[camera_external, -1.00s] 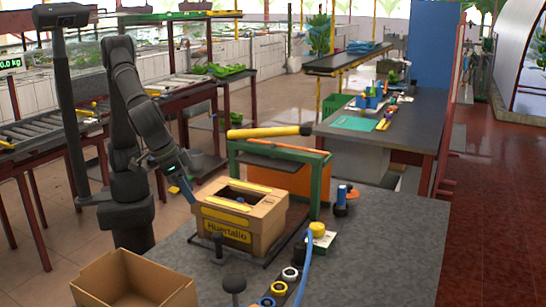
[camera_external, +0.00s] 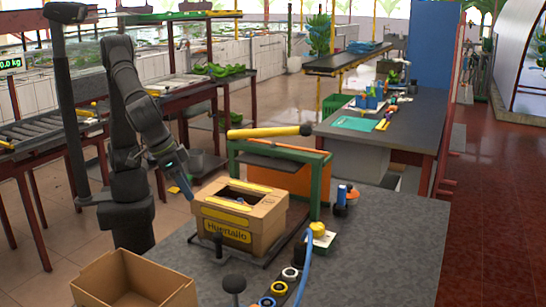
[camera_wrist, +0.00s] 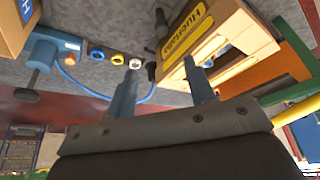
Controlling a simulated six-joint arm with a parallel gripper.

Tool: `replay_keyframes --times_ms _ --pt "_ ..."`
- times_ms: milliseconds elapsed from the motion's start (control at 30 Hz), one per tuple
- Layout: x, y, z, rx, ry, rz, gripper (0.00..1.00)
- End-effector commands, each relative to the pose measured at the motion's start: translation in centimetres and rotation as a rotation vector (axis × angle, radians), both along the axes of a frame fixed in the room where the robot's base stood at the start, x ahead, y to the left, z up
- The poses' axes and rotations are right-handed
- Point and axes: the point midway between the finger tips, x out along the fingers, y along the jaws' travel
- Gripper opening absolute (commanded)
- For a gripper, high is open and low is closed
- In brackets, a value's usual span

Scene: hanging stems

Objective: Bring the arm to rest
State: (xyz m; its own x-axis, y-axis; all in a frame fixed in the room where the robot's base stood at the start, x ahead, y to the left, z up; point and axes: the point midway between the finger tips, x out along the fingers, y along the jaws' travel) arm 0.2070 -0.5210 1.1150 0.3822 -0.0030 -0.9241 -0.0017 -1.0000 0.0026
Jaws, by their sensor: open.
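My gripper (camera_external: 184,186) hangs at the end of my folded arm, in the air just left of the "Huertalio" cardboard box (camera_external: 228,234) in the external view. In the wrist view my gripper (camera_wrist: 162,78) shows two blue-grey fingers spread apart with nothing between them. My gripper looks apart from the box and holds nothing.
The box stands on a dark grey table (camera_external: 385,240) by a green and orange frame (camera_external: 277,150). An open empty carton (camera_external: 135,280) is at the front left. Tape rolls (camera_external: 290,274) and a blue hose (camera_external: 303,268) lie near the front. The table's right side is clear.

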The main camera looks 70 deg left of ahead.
Motion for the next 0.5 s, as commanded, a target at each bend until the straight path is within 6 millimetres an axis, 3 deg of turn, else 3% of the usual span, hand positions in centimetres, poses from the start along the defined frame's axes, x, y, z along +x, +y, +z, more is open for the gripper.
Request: replay_keyframes --times_ms 500 --pt "3.8 0.1 -8.9 0.006 0.0 0.002 0.49"
